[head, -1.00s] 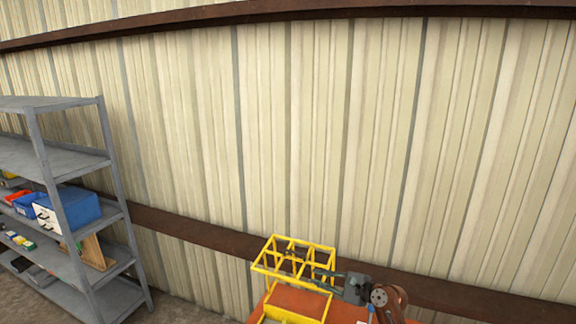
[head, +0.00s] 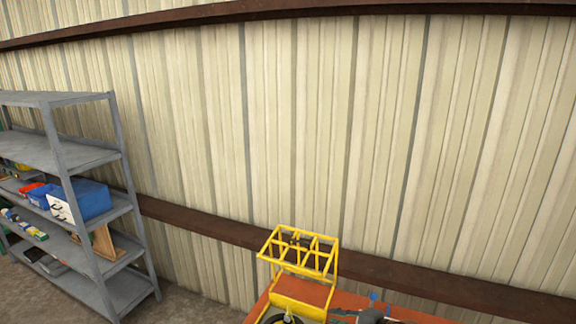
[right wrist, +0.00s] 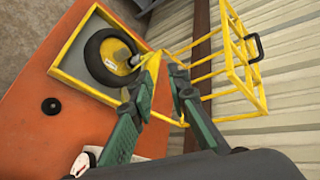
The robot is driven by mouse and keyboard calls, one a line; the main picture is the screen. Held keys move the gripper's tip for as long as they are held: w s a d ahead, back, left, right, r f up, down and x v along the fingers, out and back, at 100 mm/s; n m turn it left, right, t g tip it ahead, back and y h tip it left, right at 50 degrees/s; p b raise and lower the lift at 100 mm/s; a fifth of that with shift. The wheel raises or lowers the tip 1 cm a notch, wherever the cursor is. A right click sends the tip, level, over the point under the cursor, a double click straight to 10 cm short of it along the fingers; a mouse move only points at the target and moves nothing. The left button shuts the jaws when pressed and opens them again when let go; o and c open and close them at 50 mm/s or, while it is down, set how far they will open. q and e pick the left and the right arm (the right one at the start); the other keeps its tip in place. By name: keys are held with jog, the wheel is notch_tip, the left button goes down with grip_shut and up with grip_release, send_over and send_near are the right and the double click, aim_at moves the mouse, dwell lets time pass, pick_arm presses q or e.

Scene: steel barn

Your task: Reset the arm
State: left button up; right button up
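My right gripper (right wrist: 164,68) shows in the right wrist view with its two green-padded fingers apart and nothing between them. In the head view it shows only partly at the bottom edge (head: 342,314), low over the orange table and below the yellow wire rack (head: 300,250). The rack also shows at the right of the wrist view (right wrist: 233,75), beyond the fingertips. The gripper looks clear of the rack, though the exact gap is hard to judge. My left gripper is in neither view.
A yellow tray (right wrist: 68,76) holding a black tyre (right wrist: 92,56) is on the orange table (right wrist: 52,135). A small black disc (right wrist: 50,105) lies there. A grey shelf unit (head: 75,165) with blue bins (head: 85,200) stands left. A ribbed metal wall (head: 300,120) closes the back.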

jog(key=s+d+f+n+g+h, duration=0.1)
jog(key=s+d+f+n+h, duration=0.2)
jog(key=s+f, duration=0.6)
jog(key=s+d+f+n+g+h, duration=0.1)
jog(key=s+d+f+n+h, duration=0.15)
jog(key=s+d+f, duration=0.7)
jog(key=s+d+n+g+h, duration=0.2)
jog(key=s+d+n, duration=0.1)
jog(key=s, duration=1.2)
jog(key=s+d+n+g+h, duration=0.1)
jog(key=s+d+n+h, duration=0.25)
jog(key=s, duration=1.15)
notch_tip(320, 180, down, 34)
jog(key=a+n+g+y+b, duration=0.1)
jog(key=a+g+y+b, duration=0.1)
jog(key=b, duration=0.5)
jog(key=s+f+b, duration=0.3)
jog(key=s+f, duration=0.7)
jog(key=f, duration=0.3)
jog(key=s+f+g+b, duration=0.1)
jog(key=s+f+b, duration=0.2)
jog(key=s+f, duration=0.7)
notch_tip(320, 180, down, 3)
jog(key=shift+s+f+n+b, duration=0.15)
jog(key=shift+s+n+b, duration=0.15)
jog(key=shift+s+b, duration=0.1)
